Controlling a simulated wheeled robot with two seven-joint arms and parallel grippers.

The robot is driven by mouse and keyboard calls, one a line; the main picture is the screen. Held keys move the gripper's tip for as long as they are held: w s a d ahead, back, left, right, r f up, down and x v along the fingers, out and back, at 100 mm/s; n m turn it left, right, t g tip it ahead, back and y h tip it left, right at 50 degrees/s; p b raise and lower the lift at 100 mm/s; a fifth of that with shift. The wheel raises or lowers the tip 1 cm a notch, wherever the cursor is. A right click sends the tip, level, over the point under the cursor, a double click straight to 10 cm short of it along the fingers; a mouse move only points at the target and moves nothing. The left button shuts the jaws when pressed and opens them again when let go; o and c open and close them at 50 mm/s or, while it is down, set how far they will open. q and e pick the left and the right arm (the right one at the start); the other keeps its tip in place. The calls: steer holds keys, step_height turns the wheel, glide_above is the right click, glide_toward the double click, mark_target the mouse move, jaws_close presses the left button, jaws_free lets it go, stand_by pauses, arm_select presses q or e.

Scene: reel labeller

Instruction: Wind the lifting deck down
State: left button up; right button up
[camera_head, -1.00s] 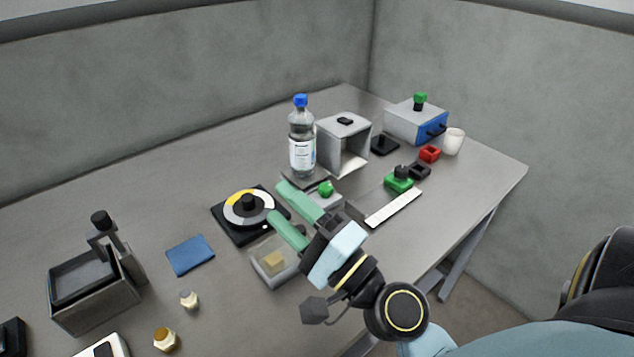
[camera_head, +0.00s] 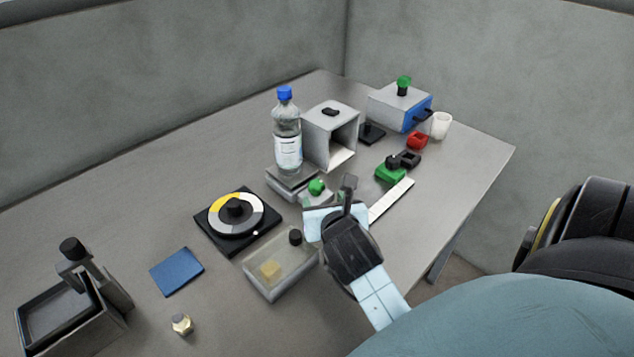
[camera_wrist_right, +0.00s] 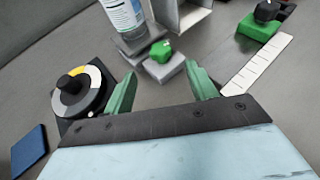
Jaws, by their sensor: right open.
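The lifting deck (camera_head: 291,178) is a small grey platform on the table with a blue-capped water bottle (camera_head: 286,140) standing upright on it. A green knob (camera_head: 316,186) sits on a grey block at the deck's front right; it also shows in the right wrist view (camera_wrist_right: 161,51). My right gripper (camera_wrist_right: 160,74) is open and empty, its green fingers spread and pointing at the knob, which lies beyond the tips and between them in that view. In the head view the gripper's own body mostly hides its fingers. My left gripper is out of view.
A clear-lidded box (camera_head: 281,268) and a dial with a black knob (camera_head: 236,212) lie left of my gripper. A white strip (camera_head: 391,201) and a green block (camera_head: 389,174) lie to the right. A grey open housing (camera_head: 331,134) stands behind.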

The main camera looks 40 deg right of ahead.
mark_target(316, 185)
steer(key=b+x, duration=0.1)
steer(key=x, duration=0.7)
steer(key=shift+r, duration=0.1)
steer(key=shift+w+d, duration=0.2)
steer(key=shift+w, duration=0.15)
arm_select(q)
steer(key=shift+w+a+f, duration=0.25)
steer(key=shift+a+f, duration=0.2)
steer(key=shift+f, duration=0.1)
